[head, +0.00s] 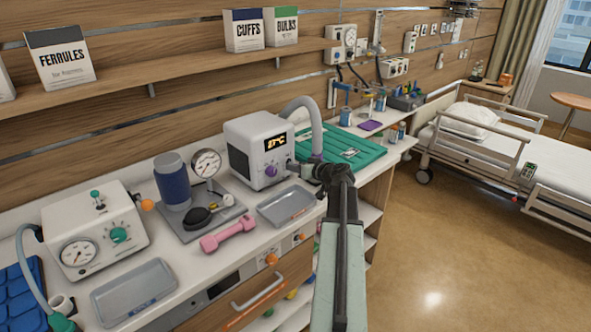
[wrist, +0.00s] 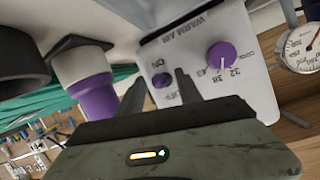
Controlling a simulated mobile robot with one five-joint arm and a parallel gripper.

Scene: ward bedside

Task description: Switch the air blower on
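The air blower (head: 258,150) is a white box with a lit display reading about 27°C and a purple dial on its front. In the wrist view its "WARM AIR" panel (wrist: 255,75) shows tilted, with a large purple dial (wrist: 221,55) marked 32, 38 and 43. In the head view my gripper (head: 308,172) is beside the blower's front right.
A grey hose (head: 303,105) arches from the blower to a purple-collared end (wrist: 97,97) close to my gripper. A gauge (head: 206,163) and pink dumbbell (head: 228,235) stand left.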

